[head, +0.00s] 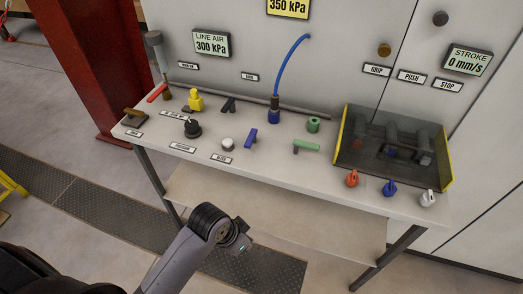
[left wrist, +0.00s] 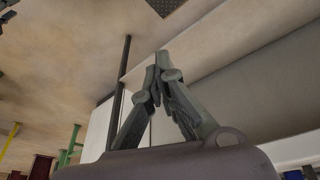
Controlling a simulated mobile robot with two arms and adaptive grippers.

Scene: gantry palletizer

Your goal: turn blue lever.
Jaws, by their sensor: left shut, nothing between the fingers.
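A small blue lever (head: 250,141) stands on the workbench top near its front edge, left of a green lever (head: 306,147). My left gripper (head: 243,246) is in front of the bench and below its top, well apart from the blue lever. In the left wrist view the two fingers of my left gripper (left wrist: 158,62) meet at their tips, with nothing between them. That view shows floor and what looks like a bench leg, and no blue lever. My right gripper is in neither view.
The bench (head: 230,172) has a lower shelf (head: 270,212). Around the blue lever are a white button (head: 227,144), a black knob (head: 192,129) and a blue hose (head: 289,62). A dark bin (head: 446,160) sits at the right, with orange, blue and white knobs before it.

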